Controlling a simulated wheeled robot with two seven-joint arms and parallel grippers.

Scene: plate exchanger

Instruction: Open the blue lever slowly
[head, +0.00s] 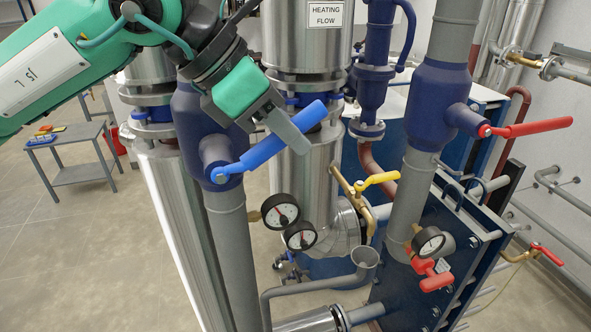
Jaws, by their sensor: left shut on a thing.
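The blue lever (262,151) sits on a dark blue valve on a grey vertical pipe, left of the middle in the head view. It runs from its pivot at lower left up to a wide free end (306,117) at upper right. My left gripper (289,126) comes down from the upper left and is shut on the lever near its free end. One grey finger lies in front of the lever; the other finger is mostly hidden. My right gripper is not in the head view.
A red lever (532,127) is on the valve at right, and a yellow lever (376,181) is lower in the middle. Pressure gauges (281,211) sit below the blue lever. Steel cylinders (305,45) stand close behind. A small grey table (80,136) stands at far left.

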